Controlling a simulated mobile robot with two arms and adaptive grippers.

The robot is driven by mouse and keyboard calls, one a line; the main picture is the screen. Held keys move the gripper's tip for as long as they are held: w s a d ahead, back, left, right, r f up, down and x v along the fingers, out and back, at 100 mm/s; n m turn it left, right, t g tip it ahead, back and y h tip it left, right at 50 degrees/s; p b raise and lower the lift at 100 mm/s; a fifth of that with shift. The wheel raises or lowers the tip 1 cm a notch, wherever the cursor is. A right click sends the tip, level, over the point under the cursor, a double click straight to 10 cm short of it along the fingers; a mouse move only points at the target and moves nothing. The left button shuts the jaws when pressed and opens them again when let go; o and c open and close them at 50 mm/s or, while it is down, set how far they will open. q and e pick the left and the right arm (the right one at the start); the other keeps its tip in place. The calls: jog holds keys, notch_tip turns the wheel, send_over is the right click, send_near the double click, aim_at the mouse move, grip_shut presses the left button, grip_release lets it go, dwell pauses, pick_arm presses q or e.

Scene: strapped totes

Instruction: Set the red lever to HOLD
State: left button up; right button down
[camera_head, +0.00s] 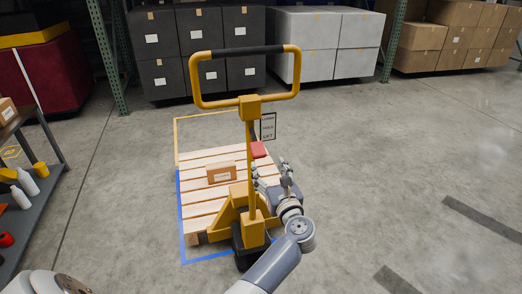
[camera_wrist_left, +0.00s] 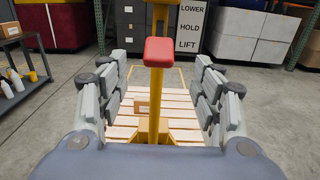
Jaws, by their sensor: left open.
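The red lever (camera_head: 259,149) sticks out from the yellow pallet jack (camera_head: 249,190). Its red grip (camera_wrist_left: 159,52) shows whole in the left wrist view, in front of the yellow column. A white sign (camera_head: 268,127) beside the column reads LOWER, HOLD, LIFT from top to bottom in the left wrist view (camera_wrist_left: 190,28). There the grip appears near the LIFT line, but I cannot tell its exact setting. My left gripper (camera_head: 270,168) is open and empty near the lever. In the left wrist view its fingers (camera_wrist_left: 155,80) stand apart on either side of the lever, not touching it. My right gripper is out of view.
A wooden pallet (camera_head: 205,200) with a small carton (camera_head: 221,173) lies inside a blue and yellow floor outline. The jack's looped handle (camera_head: 246,50) rises above the lever. A shelf with bottles (camera_head: 25,200) stands at left. Open floor lies at right.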

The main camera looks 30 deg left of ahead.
aim_at(259, 152)
pick_arm(q)
jog(key=p+x, duration=0.1)
jog(key=x, duration=0.9)
jog(key=shift+w+a, duration=0.15)
jog(key=shift+a, duration=0.15)
jog(key=shift+c, duration=0.6)
